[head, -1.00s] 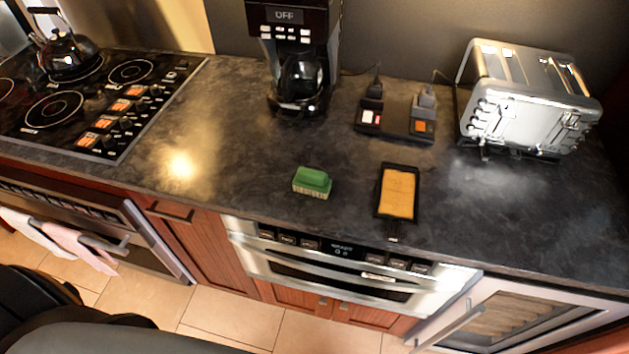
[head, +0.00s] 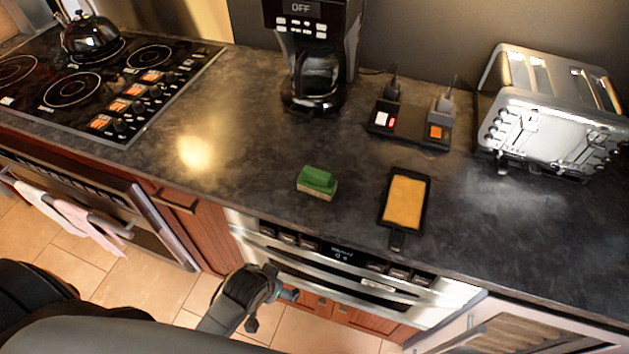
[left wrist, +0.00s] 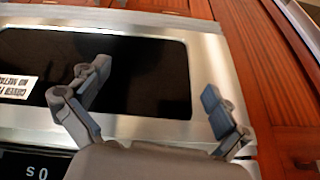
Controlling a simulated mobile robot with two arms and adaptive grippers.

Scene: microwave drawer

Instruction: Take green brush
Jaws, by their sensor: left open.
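The green brush (head: 317,182), a block with a green top and pale bristles below, lies on the dark countertop (head: 240,150) near its front edge. My left gripper (head: 282,283) is in front of the counter, below the brush, at the microwave drawer front. It is apart from the brush. In the left wrist view my left gripper (left wrist: 152,92) has its fingers spread with nothing between them, facing the drawer's steel and black glass front (left wrist: 140,75). The brush is not in the left wrist view. My right gripper is not in view.
A black tray with an orange pad (head: 404,200) lies right of the brush. Behind are a coffee maker (head: 313,60), a charger base (head: 410,125) and a toaster (head: 550,115). A stove (head: 90,85) is at left. The counter around the brush is clear.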

